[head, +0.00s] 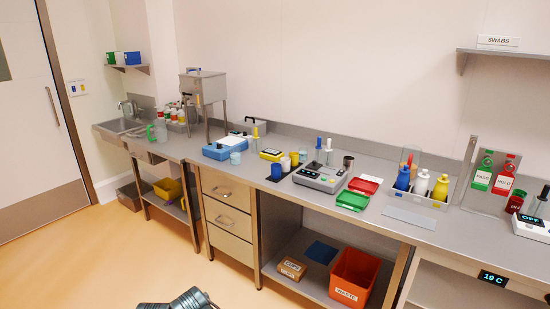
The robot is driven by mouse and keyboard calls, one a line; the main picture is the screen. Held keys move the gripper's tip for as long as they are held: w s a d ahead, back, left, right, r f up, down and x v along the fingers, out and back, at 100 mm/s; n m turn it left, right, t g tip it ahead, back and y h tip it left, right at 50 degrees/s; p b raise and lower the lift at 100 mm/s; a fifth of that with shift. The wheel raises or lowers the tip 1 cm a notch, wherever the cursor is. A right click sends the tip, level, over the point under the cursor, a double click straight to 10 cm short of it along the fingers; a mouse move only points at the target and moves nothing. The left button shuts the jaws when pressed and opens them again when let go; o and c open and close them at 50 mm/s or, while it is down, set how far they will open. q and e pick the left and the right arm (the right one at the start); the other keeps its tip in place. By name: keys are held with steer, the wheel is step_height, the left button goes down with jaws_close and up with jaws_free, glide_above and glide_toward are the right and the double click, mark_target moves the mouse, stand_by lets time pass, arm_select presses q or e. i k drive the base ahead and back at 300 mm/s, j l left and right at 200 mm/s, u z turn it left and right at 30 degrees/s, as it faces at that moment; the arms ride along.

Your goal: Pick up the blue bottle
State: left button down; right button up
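A smaller blue container (276,172) stands on a black mat (283,178) near the middle of the counter, next to a small white one (286,164). I cannot tell whether it is also a bottle. Neither of my grippers shows; only a grey and black part of mine is at the bottom edge, well away from the counter top.
The steel counter (375,220) carries a grey scale (321,179), a red tray (365,185), a green tray (352,201) and a blue case (224,150). An orange waste bin (354,275) stands on the shelf below. The floor in front of the drawers is clear.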

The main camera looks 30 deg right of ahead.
mark_target(403, 180)
steer(key=i+z, duration=0.1)
steer(key=z, duration=0.3)
steer(key=j+z, duration=0.15)
steer(key=z, duration=0.25)
steer(key=i+j+z, duration=0.1)
steer(key=z, duration=0.3)
steer(key=j+z, duration=0.15)
steer(key=z, duration=0.25)
steer(key=j+z, duration=0.15)
steer(key=z, duration=0.25)
steer(key=i+u, duration=0.65)
steer(key=i+l+u, duration=0.35)
steer(key=i+j, duration=0.1)
steer(key=i, duration=0.05)
